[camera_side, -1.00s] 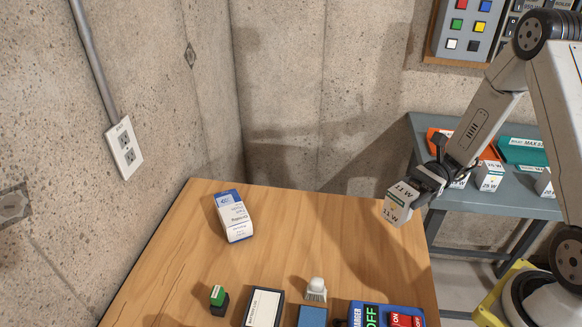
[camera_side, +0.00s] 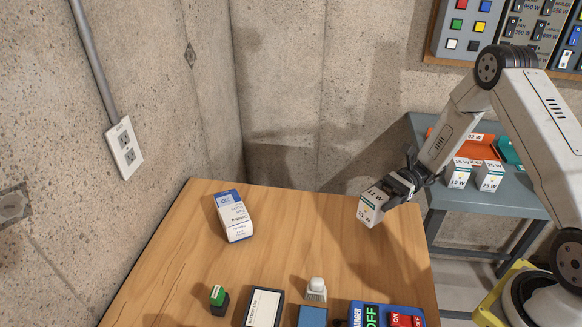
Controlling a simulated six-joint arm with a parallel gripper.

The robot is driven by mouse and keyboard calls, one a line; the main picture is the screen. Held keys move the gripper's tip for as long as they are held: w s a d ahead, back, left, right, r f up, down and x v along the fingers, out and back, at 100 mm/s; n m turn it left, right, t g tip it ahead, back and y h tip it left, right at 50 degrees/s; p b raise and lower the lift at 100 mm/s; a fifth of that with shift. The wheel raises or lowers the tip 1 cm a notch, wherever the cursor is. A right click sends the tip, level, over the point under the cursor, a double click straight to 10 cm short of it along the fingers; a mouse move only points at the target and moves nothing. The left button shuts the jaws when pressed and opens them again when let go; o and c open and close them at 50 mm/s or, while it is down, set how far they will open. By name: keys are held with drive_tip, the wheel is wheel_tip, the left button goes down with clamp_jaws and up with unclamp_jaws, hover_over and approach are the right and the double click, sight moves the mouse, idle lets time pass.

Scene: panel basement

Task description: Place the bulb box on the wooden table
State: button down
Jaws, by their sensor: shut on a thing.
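My gripper (camera_side: 391,192) is shut on a white bulb box (camera_side: 371,206) marked 11 W. It holds the box, tilted, above the right part of the wooden table (camera_side: 270,240). The box looks clear of the tabletop, though its exact height is hard to tell. The gripper's fingers partly hide the box's upper right side.
A blue and white carton (camera_side: 234,216) lies at the table's back left. Along the front are a green block (camera_side: 218,299), a dark case (camera_side: 264,306), a brush-like item (camera_side: 316,289) and a charger (camera_side: 385,315). More boxes (camera_side: 474,176) stand on a grey table (camera_side: 450,200).

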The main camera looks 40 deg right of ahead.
drive_tip(key=shift+w+f, duration=0.25)
drive_tip(key=shift+f, duration=1.55)
drive_tip(key=shift+f, duration=0.15)
unclamp_jaws()
